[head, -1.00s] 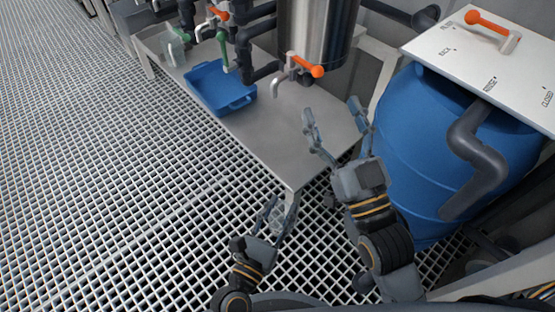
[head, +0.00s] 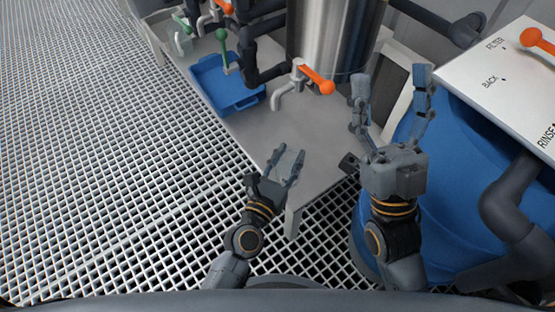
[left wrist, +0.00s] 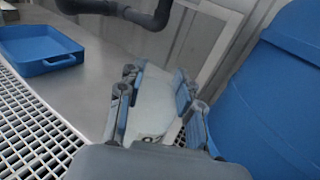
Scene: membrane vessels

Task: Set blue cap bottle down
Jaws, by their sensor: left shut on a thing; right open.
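My left gripper (head: 286,170) is shut on a pale translucent bottle (head: 289,161), above the near end of the grey bench (head: 316,143). In the left wrist view the bottle (left wrist: 153,102) sits between the two fingers. I cannot make out its blue cap, and I cannot tell whether its base touches the bench. My right gripper (head: 392,88) is open and empty, its fingers spread, to the right of the bench's near end.
A blue tray (head: 222,84) lies further back on the bench. A tap with an orange handle (head: 318,80) juts from the steel vessel (head: 325,35). A large blue barrel (head: 455,150) stands at right. A clear container (head: 183,43) is at far left. Bare bench lies before the tap.

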